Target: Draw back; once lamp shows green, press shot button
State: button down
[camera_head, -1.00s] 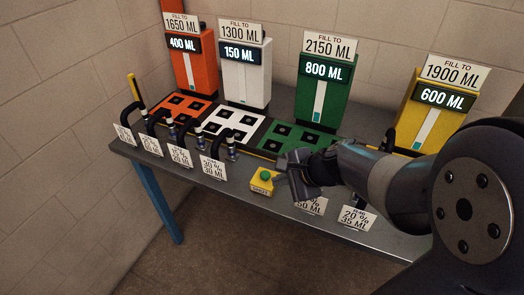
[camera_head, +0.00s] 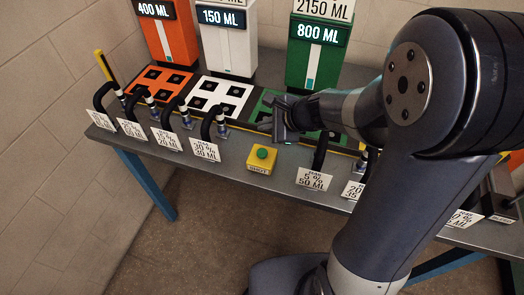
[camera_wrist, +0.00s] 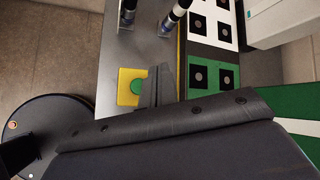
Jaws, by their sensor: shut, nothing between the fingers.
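The shot button is a yellow box (camera_head: 261,160) with a green round top (camera_head: 262,153), on the front edge of the grey table. It also shows in the wrist view as a yellow box (camera_wrist: 125,94) partly covered by my fingers. My gripper (camera_head: 272,124) is shut and empty, above and behind the box in the head view, apart from it. The gripper's fingers also show in the wrist view (camera_wrist: 157,84). I make out no lamp apart from the green top. The green dispenser (camera_head: 315,58) reads 800 ML, behind my gripper.
The orange dispenser (camera_head: 170,38) reads 400 ML and the white one (camera_head: 227,45) 150 ML. Several black hoses with label cards stand along the front edge on both sides of the button. My arm hides much of the right side.

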aim_at(265, 153)
jog(key=shift+f+b, duration=3.65)
jog(key=shift+f, duration=0.6)
jog(key=shift+f+b, duration=0.4)
jog(key=shift+b, duration=0.1)
jog(key=shift+f+b, duration=0.5)
jog(key=shift+r, duration=0.1)
jog(key=shift+r+p, duration=0.75)
jog(key=shift+r, duration=0.05)
jog(key=shift+r+p, duration=2.15)
jog(key=shift+r, duration=0.4)
